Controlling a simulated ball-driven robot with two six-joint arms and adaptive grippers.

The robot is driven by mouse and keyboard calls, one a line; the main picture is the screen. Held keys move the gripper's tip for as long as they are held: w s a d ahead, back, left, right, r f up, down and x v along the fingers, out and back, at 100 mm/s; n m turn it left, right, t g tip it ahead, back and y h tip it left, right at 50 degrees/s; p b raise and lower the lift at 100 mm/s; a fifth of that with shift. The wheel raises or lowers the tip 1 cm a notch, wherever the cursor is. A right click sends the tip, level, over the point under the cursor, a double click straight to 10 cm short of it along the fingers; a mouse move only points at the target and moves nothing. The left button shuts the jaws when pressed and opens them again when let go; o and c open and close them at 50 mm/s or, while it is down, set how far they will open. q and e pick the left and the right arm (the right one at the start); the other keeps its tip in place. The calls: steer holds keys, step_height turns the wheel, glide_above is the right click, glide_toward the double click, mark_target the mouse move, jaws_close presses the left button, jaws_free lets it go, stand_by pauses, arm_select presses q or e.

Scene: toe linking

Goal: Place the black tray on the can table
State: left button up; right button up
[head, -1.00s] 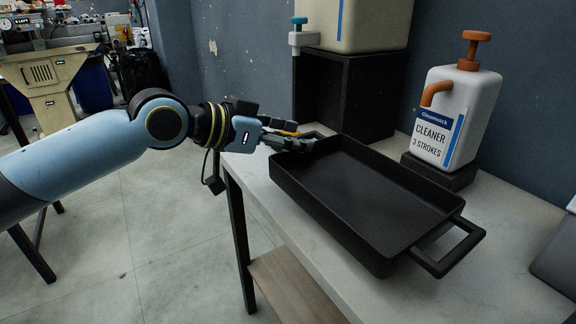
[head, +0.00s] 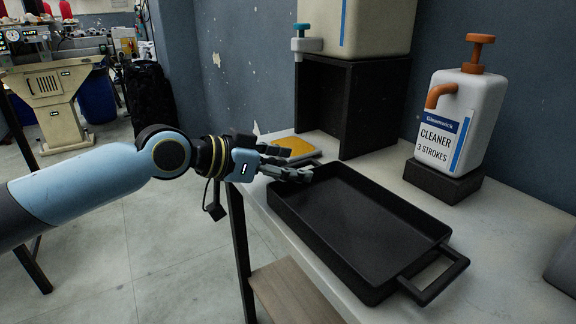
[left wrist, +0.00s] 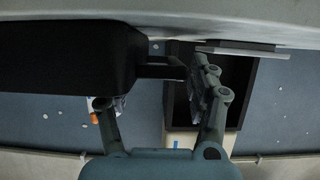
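The black tray (head: 365,285), a shallow rectangular pan with a loop handle at each end, lies on a pale table (head: 505,240). Its near right handle (head: 440,280) is free. My left gripper (head: 300,174) is at its far left end, over the other handle, which it mostly hides. In the left wrist view the tray (left wrist: 60,60) fills the upper left and its handle (left wrist: 160,68) reaches between my spread fingers. One fingertip is hidden behind the tray. I see no firm grip. My right gripper is not in view. I cannot identify a can table.
A white cleaner bottle (head: 455,125) stands on a black block (head: 440,185) behind the tray. A black open box (head: 360,105) carries a beige container (head: 365,25). A yellow pad (head: 290,146) lies behind my gripper. A beige machine (head: 50,100) stands at far left, across open floor.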

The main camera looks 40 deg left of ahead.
arm_select(q)
steer(key=shift+r, duration=0.25)
steer(key=p+v, duration=0.9)
steer(key=v, duration=0.3)
steer(key=s+a+f+n+g+y, duration=0.1)
steer(key=s+a+f+y, duration=0.1)
steer(key=a+f, duration=0.5)
steer(key=s+a+f+n+g+y, duration=0.1)
steer(key=s+a+f+n+y, duration=0.15)
steer(key=a+f, duration=0.45)
steer(key=s+f+g+y, duration=0.1)
steer(key=s+f+g, duration=0.1)
steer(key=s+f, duration=0.5)
steer(key=s+f+g+y, duration=0.1)
steer(key=s+f+y, duration=0.15)
steer(key=f, duration=0.85)
steer(key=s+d+f+g, duration=0.2)
steer(key=s+d+f, duration=0.3)
steer(key=s, duration=0.3)
steer(key=s+d+f+g+h, duration=0.1)
steer(key=s+d+f+g, duration=0.1)
steer(key=s+d+f, duration=0.3)
steer(key=s+d+f+g+h, duration=0.1)
steer(key=s+d+f+g, duration=0.2)
steer(key=s+d+f, duration=0.2)
steer(key=s+d, duration=0.3)
steer(key=s, duration=0.2)
steer(key=shift+s+f, duration=0.2)
steer(key=shift+s, duration=0.2)
